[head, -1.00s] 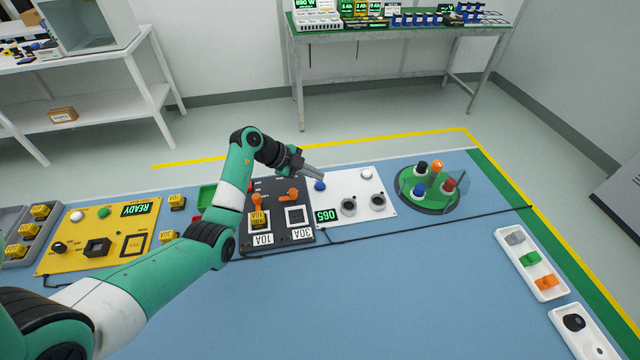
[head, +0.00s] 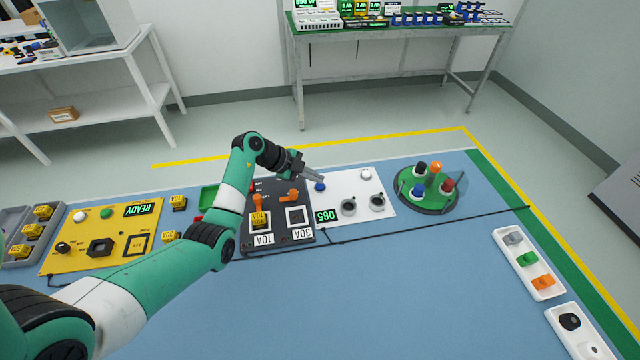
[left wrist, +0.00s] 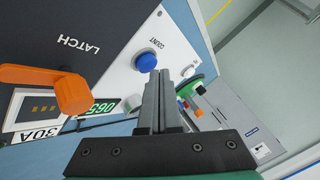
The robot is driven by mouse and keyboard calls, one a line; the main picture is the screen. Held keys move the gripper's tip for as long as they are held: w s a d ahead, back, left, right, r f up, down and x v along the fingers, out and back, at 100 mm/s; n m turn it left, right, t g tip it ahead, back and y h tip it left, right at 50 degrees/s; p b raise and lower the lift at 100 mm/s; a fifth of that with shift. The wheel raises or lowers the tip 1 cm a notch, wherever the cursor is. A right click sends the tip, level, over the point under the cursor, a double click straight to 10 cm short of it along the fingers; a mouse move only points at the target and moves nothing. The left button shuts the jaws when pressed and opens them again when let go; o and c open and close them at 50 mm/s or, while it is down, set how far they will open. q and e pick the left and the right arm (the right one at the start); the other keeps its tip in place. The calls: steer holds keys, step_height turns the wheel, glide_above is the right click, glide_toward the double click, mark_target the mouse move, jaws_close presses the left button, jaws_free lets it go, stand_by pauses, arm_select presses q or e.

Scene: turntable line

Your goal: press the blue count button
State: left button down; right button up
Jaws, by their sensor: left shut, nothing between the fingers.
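The blue count button (head: 320,187) is a round dome on the white panel (head: 345,187), beside the green digit display. In the left wrist view the blue button (left wrist: 146,62) sits near the word COUNT. My left gripper (head: 321,179) is shut and empty, with its fingertips right at the button in the head view. In the left wrist view the left gripper's shut fingers (left wrist: 160,76) end just beside the button's lower edge. I cannot tell whether they touch it. My right gripper is not in view.
A dark panel (head: 277,236) with orange levers adjoins the white panel. A turntable (head: 428,207) with several coloured pegs stands to the right. The blue table's front is mostly clear.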

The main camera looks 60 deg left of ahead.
mark_target(316, 185)
arm_select(q)
steer(key=shift+f, duration=0.45)
stand_by(0.4)
stand_by(0.3)
steer(key=shift+r+p, duration=0.85)
steer(key=shift+p, duration=0.85)
step_height(316, 185, up, 5)
steer(key=p, duration=0.7)
steer(key=shift+r, duration=0.1)
